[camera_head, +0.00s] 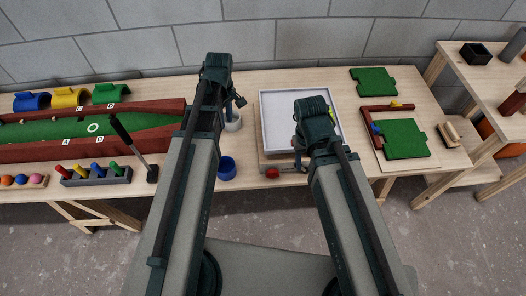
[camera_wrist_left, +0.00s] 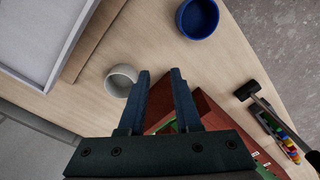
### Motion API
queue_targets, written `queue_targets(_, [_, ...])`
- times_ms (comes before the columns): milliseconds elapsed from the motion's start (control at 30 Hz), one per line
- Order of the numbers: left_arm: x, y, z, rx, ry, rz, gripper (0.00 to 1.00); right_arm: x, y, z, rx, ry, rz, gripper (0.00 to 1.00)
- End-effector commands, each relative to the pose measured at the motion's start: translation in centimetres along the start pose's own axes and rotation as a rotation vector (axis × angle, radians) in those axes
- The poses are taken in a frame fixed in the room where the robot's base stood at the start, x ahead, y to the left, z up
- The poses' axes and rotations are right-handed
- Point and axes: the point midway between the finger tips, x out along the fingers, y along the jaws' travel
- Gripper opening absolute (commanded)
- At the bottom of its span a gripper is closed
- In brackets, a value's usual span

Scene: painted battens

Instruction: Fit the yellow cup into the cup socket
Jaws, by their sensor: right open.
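No yellow cup shows clearly. A small yellow thing (camera_head: 332,113) at the tray's right side is partly hidden by my right arm; I cannot tell what it is. A hollow blue cup (camera_head: 227,168) stands near the table's front edge, also in the left wrist view (camera_wrist_left: 198,18). A grey-white hollow cup (camera_head: 233,123) stands behind it, and in the left wrist view (camera_wrist_left: 121,80) beside my fingers. I cannot tell which thing is the cup socket. My right gripper (camera_head: 300,166) is open near the tray's front edge.
A white tray (camera_head: 284,98) fills the table's middle. At left are a red-walled green board (camera_head: 60,130), a black-headed mallet (camera_head: 124,135) and a rack of coloured pegs (camera_head: 98,177). Green panels (camera_head: 404,139) lie at right. A red knob (camera_head: 272,172) is at the front.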

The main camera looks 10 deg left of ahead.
Motion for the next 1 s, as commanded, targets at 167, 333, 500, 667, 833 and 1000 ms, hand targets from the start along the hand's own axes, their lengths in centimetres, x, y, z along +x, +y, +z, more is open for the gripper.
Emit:
queue_targets(167, [-0.2,-1.3,11.4,0.697,0.02,-0.032,0.32,0.0,0.0,0.0,0.0,0.0,0.0,0.5])
queue_targets(333, [-0.3,-2.8,17.3,1.159,0.028,-0.059,0.32,0.0,0.0,0.0,0.0,0.0,0.0,0.5])
queue_targets(500, [-0.4,-3.6,19.7,1.377,0.03,-0.074,0.32,0.0,0.0,0.0,0.0,0.0,0.0,0.5])
queue_targets(667, [-0.4,-3.7,20.0,1.415,0.03,-0.077,0.32,0.0,0.0,0.0,0.0,0.0,0.0,0.5])
queue_targets(833, [-0.4,-3.6,20.0,1.412,0.03,-0.076,0.32,0.0,0.0,0.0,0.0,0.0,0.0,0.5])
queue_targets(1000, [-2.1,-3.7,19.9,1.41,0.03,-0.076,0.32,-1.7,0.2,0.1,0.0,0.0,0.0,0.5])
